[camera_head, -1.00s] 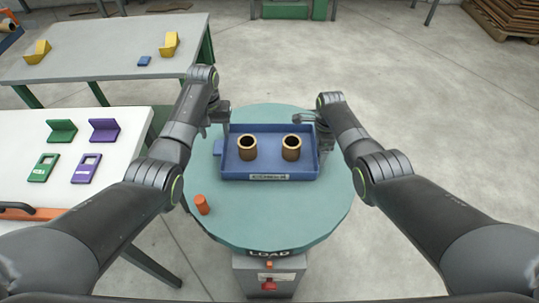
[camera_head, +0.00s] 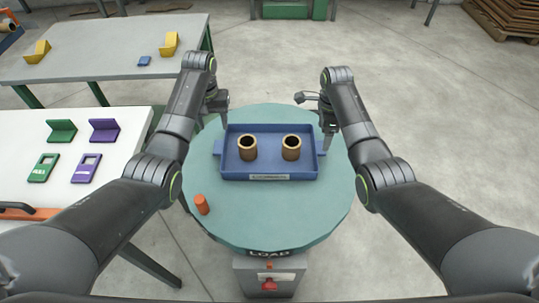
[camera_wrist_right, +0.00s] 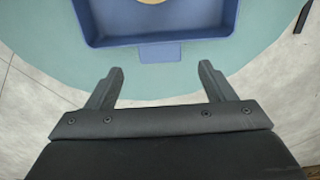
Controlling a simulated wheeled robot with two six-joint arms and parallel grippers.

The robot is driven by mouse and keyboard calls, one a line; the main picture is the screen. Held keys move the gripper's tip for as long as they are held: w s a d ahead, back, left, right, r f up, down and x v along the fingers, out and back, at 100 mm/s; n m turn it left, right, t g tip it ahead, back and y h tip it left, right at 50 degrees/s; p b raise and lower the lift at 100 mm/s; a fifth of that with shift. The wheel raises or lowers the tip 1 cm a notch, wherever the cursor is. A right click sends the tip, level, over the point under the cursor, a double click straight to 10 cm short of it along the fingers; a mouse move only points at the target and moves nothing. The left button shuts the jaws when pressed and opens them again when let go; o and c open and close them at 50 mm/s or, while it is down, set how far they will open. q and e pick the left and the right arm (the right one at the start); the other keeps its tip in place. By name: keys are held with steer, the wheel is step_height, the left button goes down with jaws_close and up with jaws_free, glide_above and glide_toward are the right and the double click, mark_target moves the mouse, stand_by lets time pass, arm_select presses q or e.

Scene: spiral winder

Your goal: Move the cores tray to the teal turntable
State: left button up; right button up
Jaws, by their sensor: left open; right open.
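The blue cores tray (camera_head: 270,175) rests on the teal turntable (camera_head: 275,222), with two brown cores (camera_head: 247,148) (camera_head: 291,148) standing upright in it. Its left and right handle tabs are both in view. My left gripper (camera_head: 217,112) is open, up and outside the tray's left end, apart from it. My right gripper (camera_head: 328,128) is open, just outside the tray's right end. In the right wrist view, my open right fingers (camera_wrist_right: 160,85) are empty, and the tray's handle tab (camera_wrist_right: 160,52) lies ahead of them, not between them.
An orange peg (camera_head: 202,204) stands on the turntable's front left. A white table (camera_head: 110,138) with green and purple parts stands at left. A grey table (camera_head: 105,52) with yellow parts is behind it. A red button (camera_head: 269,286) is on the pedestal below.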

steer(key=shift+r, duration=2.05)
